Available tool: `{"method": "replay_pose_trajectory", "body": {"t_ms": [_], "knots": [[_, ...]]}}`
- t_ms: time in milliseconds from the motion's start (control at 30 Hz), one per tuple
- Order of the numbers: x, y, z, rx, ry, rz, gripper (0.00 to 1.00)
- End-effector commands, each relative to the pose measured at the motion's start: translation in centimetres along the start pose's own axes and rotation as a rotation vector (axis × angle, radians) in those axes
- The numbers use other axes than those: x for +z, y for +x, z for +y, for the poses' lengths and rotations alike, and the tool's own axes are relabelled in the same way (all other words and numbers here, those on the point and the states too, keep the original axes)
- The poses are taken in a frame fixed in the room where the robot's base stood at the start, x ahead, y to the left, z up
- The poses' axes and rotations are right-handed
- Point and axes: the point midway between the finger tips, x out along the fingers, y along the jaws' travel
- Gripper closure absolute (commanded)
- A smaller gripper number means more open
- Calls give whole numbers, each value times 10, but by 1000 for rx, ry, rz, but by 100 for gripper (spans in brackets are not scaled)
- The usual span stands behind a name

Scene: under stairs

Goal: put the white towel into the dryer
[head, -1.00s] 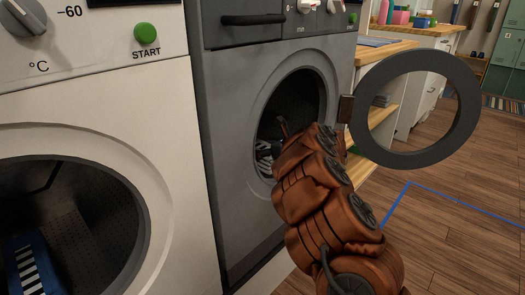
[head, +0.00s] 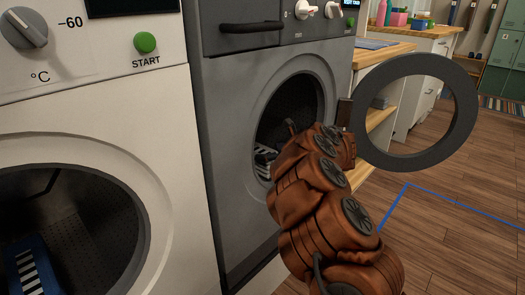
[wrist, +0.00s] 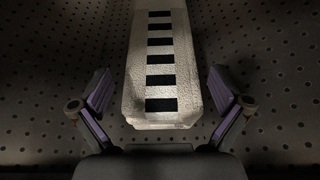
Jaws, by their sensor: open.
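The white towel (wrist: 160,62) with black stripes lies folded on the perforated floor of a drum in the wrist view. A striped bit of it (head: 264,158) shows inside the grey machine (head: 228,135) in the head view. My gripper (wrist: 161,90) is open inside that drum. One finger is on each side of the towel's near end, with a gap on both sides. In the head view my arm reaches through the grey machine's round opening and hides the fingers. The grey machine's round door (head: 368,130) stands open to the right.
A white machine (head: 150,125) stands at the left, with a blue-and-white striped cloth (head: 38,268) in its drum. A wooden counter (head: 375,52) with shelves stands beyond the grey machine. The floor (head: 455,235) at the right is clear, with blue tape lines.

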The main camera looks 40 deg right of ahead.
Motion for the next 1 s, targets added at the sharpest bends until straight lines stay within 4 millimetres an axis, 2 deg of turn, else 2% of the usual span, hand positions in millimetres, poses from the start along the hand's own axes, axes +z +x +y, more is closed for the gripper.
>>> {"method": "replay_pose_trajectory", "body": {"t_ms": [33,200,400,600,800,867,1000], "knots": [[2,-13,-2,-5,2,2,0],[3,-45,-1,-5,0,0,0],[2,-70,-1,-2,1,-1,0],[0,-78,-1,-2,1,-1,0],[3,-78,-2,-12,6,-4,0],[11,-77,-5,-37,20,-11,0],[47,-79,-23,-181,109,-53,0]]}}
